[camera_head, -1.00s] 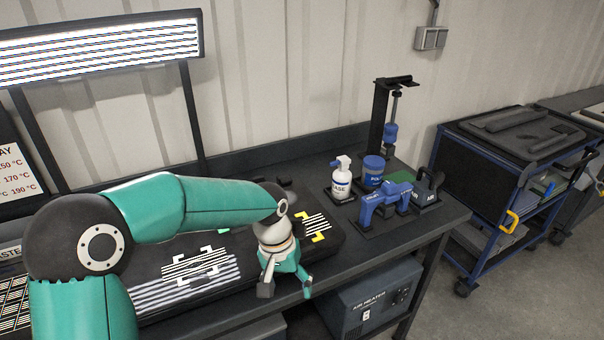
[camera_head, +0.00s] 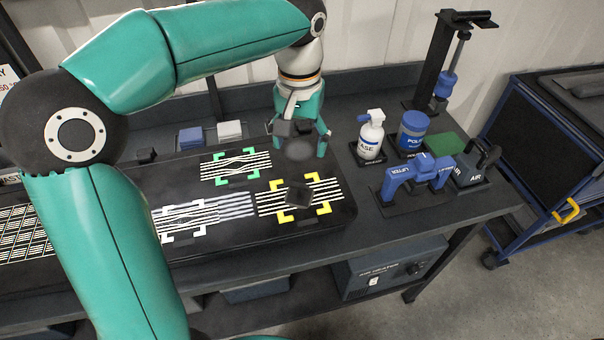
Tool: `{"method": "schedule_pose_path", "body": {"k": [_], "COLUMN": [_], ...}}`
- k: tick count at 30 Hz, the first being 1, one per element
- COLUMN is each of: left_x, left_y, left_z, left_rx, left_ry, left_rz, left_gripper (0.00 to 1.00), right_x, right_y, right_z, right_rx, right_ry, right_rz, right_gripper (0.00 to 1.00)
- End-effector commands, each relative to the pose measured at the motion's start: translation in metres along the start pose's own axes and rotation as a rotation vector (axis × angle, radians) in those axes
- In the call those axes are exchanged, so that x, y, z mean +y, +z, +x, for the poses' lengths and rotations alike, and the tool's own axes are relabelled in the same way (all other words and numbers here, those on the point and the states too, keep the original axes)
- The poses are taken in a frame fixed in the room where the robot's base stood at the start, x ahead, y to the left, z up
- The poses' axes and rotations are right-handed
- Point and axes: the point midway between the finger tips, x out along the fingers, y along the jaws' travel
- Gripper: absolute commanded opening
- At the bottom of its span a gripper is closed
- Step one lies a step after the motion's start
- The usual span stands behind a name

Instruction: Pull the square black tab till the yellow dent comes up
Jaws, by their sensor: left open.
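A small square black tab (camera_head: 298,197) sits over the striped patch with yellow corner marks (camera_head: 328,190) on the dark panel (camera_head: 340,214). The yellow-marked patch is where the dent is marked; its depth is too small to tell. My left gripper (camera_head: 300,146) is open, behind and above the tab, with its fingers pointing down. It is apart from the tab. A dark rounded shape shows between the fingers; I cannot tell what it is. My right gripper is not in view.
Green-marked (camera_head: 236,166) and white-marked (camera_head: 184,221) striped patches lie left of the yellow one. A spray bottle (camera_head: 371,138), a blue can (camera_head: 411,131) and blue lifter tool (camera_head: 414,178) stand at the right. Blue and white blocks (camera_head: 230,130) stand behind the panel.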

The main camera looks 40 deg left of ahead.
Motion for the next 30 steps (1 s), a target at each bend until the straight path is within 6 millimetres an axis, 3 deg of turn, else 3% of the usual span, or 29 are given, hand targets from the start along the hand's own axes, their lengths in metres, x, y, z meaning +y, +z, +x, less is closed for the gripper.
{"method": "schedule_pose_path", "body": {"k": [18, 24, 30], "left_x": [-0.003, -0.003, -0.003], "left_y": [0.001, 0.001, 0.001], "left_z": [0.118, 0.137, 0.142], "left_rx": [-0.004, -0.002, 0.000], "left_ry": [-0.002, -0.001, 0.000], "left_rz": [-0.005, -0.007, -0.007], "left_gripper": [0.73, 0.73, 0.73], "right_x": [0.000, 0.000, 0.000], "right_y": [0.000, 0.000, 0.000], "right_z": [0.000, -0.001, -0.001], "right_rx": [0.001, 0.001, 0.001], "right_ry": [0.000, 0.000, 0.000], "right_rz": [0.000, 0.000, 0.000], "right_gripper": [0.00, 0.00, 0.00]}}
